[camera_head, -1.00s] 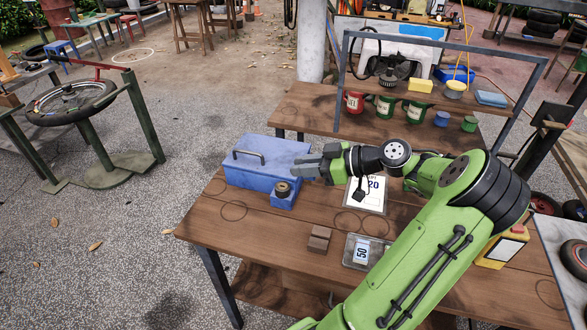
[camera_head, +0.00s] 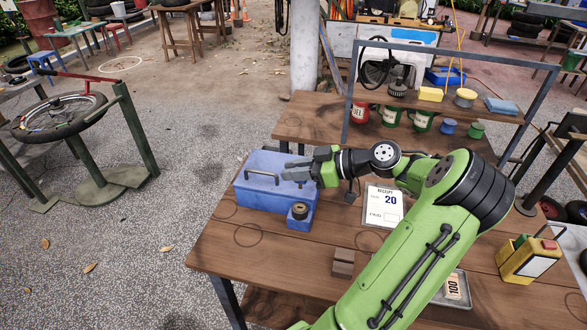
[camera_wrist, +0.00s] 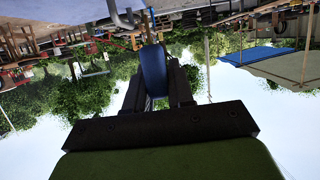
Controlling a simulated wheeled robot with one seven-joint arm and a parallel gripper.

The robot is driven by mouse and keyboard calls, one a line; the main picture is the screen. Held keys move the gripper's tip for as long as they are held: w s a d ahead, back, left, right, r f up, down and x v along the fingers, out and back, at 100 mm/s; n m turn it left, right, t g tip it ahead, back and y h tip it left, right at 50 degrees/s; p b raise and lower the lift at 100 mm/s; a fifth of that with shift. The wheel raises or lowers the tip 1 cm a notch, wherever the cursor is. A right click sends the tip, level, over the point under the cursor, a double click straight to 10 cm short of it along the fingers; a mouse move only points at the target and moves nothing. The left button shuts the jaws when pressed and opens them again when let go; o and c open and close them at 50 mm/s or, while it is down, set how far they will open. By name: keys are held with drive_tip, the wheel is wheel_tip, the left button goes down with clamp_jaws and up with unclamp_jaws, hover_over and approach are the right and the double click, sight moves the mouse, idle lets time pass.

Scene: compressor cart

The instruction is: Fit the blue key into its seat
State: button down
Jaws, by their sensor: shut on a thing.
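In the wrist view a blue rounded piece, taken to be the key (camera_wrist: 153,70), stands between my two dark fingers, which are shut on it. In the head view my gripper (camera_head: 294,171) points left, over or in front of the right part of a blue box (camera_head: 262,198) with a grey handle. The key cannot be made out there. A small blue block (camera_head: 300,223) with a dark round piece on top stands against the box's front right. I cannot tell which part is the key's seat.
A receipt card (camera_head: 383,205), a brown block (camera_head: 343,262), a partly hidden tray (camera_head: 462,298) and a yellow device (camera_head: 527,262) are on the wooden table (camera_head: 230,255). A shelf frame (camera_head: 350,95) with cups stands behind. The table's front left is clear.

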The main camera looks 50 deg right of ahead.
drive_tip(key=b, duration=0.4)
hover_over(295, 206)
drive_tip(key=shift+f, duration=2.8)
drive_tip(key=shift+f, duration=0.1)
drive_tip(key=shift+f+b, duration=0.35)
drive_tip(key=shift+b, duration=0.2)
drive_tip(key=shift+f+b, duration=1.1)
drive_tip(key=shift+f, duration=0.15)
drive_tip(key=c, duration=0.9)
unclamp_jaws()
drive_tip(key=shift+s+r, duration=0.1)
drive_tip(key=p+v, duration=0.6)
drive_tip(key=v, duration=0.9)
drive_tip(key=shift+s+d, duration=0.15)
drive_tip(key=shift+s, duration=0.2)
